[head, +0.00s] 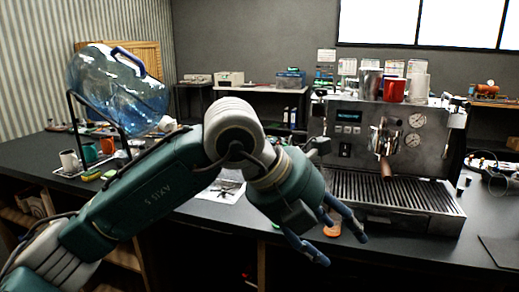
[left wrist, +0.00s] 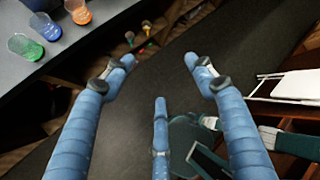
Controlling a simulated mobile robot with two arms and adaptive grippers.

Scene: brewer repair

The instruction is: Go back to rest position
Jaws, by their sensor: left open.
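My left arm comes in from the left in the head view and bends down over the front edge of the counter. My left gripper (head: 343,249) is open and empty, its blue fingers pointing down and to the right in front of the espresso machine (head: 390,155). In the left wrist view the gripper (left wrist: 160,62) shows spread fingers with nothing between them, above the dark floor. My right gripper is in neither view.
A dark counter (head: 440,245) runs behind the gripper. A blue water jug (head: 115,90) rests on a rack at left.

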